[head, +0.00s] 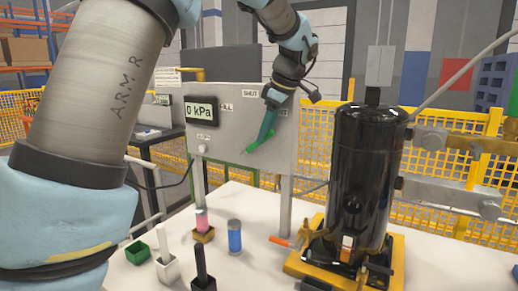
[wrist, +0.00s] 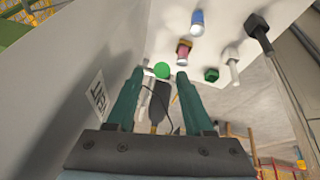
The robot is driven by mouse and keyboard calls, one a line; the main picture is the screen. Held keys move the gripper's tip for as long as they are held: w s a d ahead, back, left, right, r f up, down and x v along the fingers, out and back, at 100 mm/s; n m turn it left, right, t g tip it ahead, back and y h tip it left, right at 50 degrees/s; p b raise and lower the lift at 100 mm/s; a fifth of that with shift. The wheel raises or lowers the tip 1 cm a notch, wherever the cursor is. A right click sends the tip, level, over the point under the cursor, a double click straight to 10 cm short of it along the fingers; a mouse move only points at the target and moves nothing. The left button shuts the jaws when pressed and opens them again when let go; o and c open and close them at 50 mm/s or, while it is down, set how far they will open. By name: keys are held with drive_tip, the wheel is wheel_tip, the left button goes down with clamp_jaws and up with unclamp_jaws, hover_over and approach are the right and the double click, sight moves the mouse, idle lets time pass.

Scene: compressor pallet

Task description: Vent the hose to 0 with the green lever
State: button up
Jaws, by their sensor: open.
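The green lever (head: 251,147) is on the grey panel (head: 230,163). Its round green knob (wrist: 162,70) shows between my fingertips in the wrist view. My gripper (head: 263,138) is at the panel, with its teal fingers pointing down at the lever. In the wrist view my gripper (wrist: 159,74) is open, with a finger on either side of the knob. I cannot tell whether either finger touches it. The gauge (head: 201,110) on the panel reads 0 kPa. The lever's arm is mostly hidden by my fingers in the head view.
A black compressor (head: 365,180) stands on a yellow base right of the panel. Yellow fencing (head: 318,130) is behind.

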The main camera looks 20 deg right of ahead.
drive_tip(key=x, duration=0.6)
drive_tip(key=shift+w+f+p, duration=0.1)
drive_tip(key=shift+f+p, duration=0.15)
drive_tip(key=shift+p, duration=0.15)
clamp_jaws()
idle(1.0)
